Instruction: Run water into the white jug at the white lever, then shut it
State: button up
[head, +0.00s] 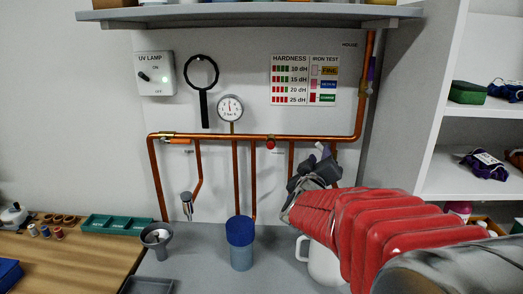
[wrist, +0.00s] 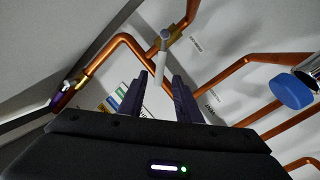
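The white lever (wrist: 160,72) is in the wrist view, on a brass valve at a copper pipe. Its free end points down between the two dark fingers of my gripper (wrist: 163,88). The fingers are apart, with a gap showing on each side of the lever, so the gripper is open around its end. In the head view my gripper (head: 313,170) is up at the pipes on the right, and it hides most of the valve. The white jug (head: 321,262) stands on the grey counter below my arm. Its handle is to the left, and my red sleeve covers its upper right part.
A blue vessel (head: 240,243) stands left of the jug. A shelf unit (head: 440,130) bounds the right side.

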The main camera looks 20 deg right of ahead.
aim_at(321, 150)
jog(key=shift+x, duration=1.9)
jog(key=shift+c, duration=0.5)
grip_shut()
